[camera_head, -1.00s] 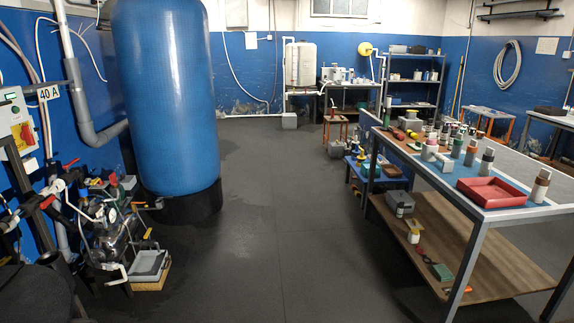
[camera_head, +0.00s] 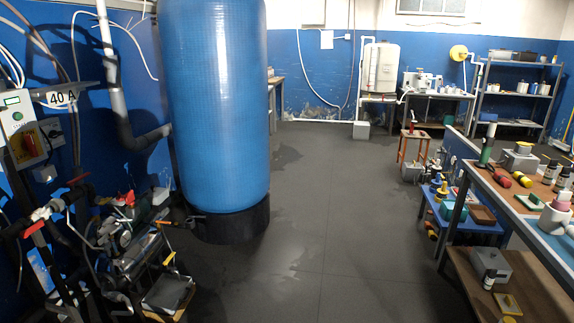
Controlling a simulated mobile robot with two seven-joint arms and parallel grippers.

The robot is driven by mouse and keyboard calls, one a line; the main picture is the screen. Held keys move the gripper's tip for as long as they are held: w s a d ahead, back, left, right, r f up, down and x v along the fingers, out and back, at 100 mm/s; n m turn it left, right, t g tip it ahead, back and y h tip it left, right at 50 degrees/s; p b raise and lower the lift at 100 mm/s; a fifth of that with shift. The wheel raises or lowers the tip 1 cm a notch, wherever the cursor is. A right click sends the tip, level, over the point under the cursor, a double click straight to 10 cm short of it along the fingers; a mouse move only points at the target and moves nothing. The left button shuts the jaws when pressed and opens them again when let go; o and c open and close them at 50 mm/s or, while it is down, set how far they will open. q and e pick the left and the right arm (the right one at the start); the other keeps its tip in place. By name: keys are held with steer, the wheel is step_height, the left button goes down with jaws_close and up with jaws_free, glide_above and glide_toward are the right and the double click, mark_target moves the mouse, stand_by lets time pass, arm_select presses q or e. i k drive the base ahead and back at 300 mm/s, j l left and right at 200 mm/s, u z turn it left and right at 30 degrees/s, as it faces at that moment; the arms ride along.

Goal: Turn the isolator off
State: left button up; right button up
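At the left edge of the head view, a light-coloured control panel (camera_head: 20,130) hangs on the blue wall. It has a small green display at the top and a green button below it. A red rotary switch on a yellow plate (camera_head: 30,145), which looks like the isolator, sits on its lower part. I cannot read the handle's position at this size. Neither of my grippers shows in this view.
A tall blue tank (camera_head: 213,110) stands right of the panel. Pipework with red-handled valves (camera_head: 45,212) and a pump assembly (camera_head: 130,222) lie below the panel. The grey floor (camera_head: 300,240) is clear in the middle. A workbench (camera_head: 515,210) with bottles stands at the right.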

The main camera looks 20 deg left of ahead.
mark_target(29, 145)
steer(key=i+j+u, duration=0.1)
steer(key=i+u, duration=0.6)
steer(key=i, duration=0.2)
steer(key=i+l+u, duration=0.2)
steer(key=i+u, duration=0.15)
steer(key=i, duration=0.1)
